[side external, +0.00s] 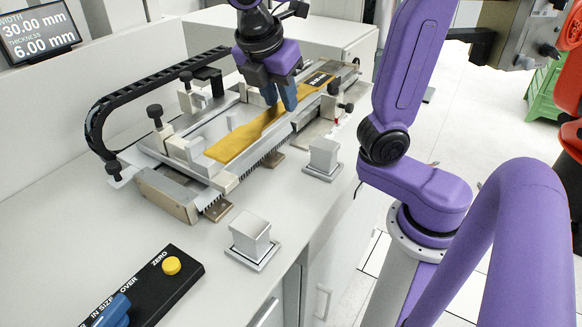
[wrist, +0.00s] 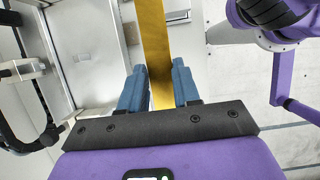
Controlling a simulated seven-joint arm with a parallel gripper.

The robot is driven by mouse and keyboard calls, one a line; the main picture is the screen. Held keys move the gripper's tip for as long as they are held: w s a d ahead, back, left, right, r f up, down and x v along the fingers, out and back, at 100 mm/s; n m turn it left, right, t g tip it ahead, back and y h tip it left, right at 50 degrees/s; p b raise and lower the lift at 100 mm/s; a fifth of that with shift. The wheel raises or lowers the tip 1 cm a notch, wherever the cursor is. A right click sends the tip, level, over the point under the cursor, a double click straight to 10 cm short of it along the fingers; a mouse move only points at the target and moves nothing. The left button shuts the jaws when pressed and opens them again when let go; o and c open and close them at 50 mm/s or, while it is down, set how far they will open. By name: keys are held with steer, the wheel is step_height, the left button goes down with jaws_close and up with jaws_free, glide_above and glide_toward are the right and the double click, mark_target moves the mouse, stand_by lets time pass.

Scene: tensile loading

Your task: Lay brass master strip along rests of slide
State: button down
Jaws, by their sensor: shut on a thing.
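The brass master strip (side external: 243,139) is a long flat yellow bar, wider at its ends, with a dark printed mark near its far end. My gripper (side external: 280,103) is shut on the strip near its narrow middle. In the wrist view the blue fingertips (wrist: 160,88) stand on both sides of the strip (wrist: 155,35). The slide (side external: 205,171) is a long grey metal carriage on the bench. The strip lies lengthwise over it, roughly in line with it. I cannot tell whether the strip touches the rests, since its underside is hidden.
Two grey blocks on square bases, a near one (side external: 250,237) and a far one (side external: 323,157), stand by the bench's front edge. A black cable chain (side external: 130,92) arches behind the slide. A black control box (side external: 150,290) with a yellow button sits at the near left. A readout screen (side external: 38,32) stands behind.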

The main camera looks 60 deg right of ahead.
steer(key=s+a+f, duration=0.1)
steer(key=s+f, duration=0.1)
steer(key=f, duration=0.4)
steer(key=s+a+f, duration=0.1)
steer(key=f, duration=0.5)
steer(key=shift+s+a+f, duration=0.3)
steer(key=shift+s+f, duration=0.05)
steer(key=shift+s, duration=0.05)
steer(key=shift+f, duration=0.15)
steer(key=c, duration=0.8)
jaws_free()
